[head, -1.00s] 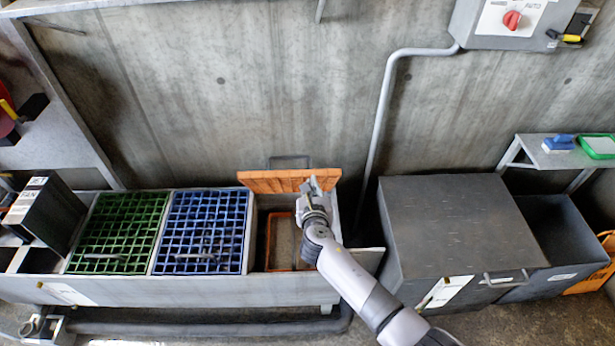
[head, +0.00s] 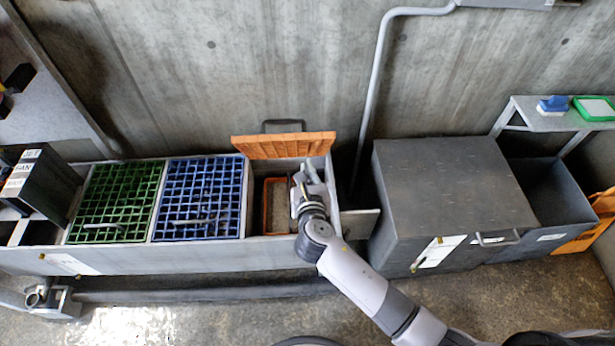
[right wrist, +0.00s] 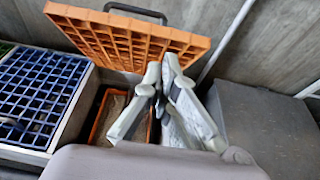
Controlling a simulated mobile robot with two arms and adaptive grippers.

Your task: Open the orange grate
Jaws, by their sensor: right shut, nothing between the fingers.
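The orange grate (head: 284,146) stands tilted up on its rear edge, leaning back towards the concrete wall, and its compartment below is uncovered. In the right wrist view the grate (right wrist: 125,40) fills the upper part, its underside lattice facing me. My right gripper (head: 302,172) is shut and empty over the right side of the open compartment, in front of the grate. In the right wrist view its fingertips (right wrist: 162,72) overlap the grate's lower right part; I cannot tell whether they touch it.
Inside the open compartment lies an orange-rimmed tray (head: 267,207). Closed blue (head: 205,172) and green (head: 112,188) grates lie to the left. A large grey box (head: 450,190) stands right of the trough. A grey pipe (head: 377,70) runs down the wall behind.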

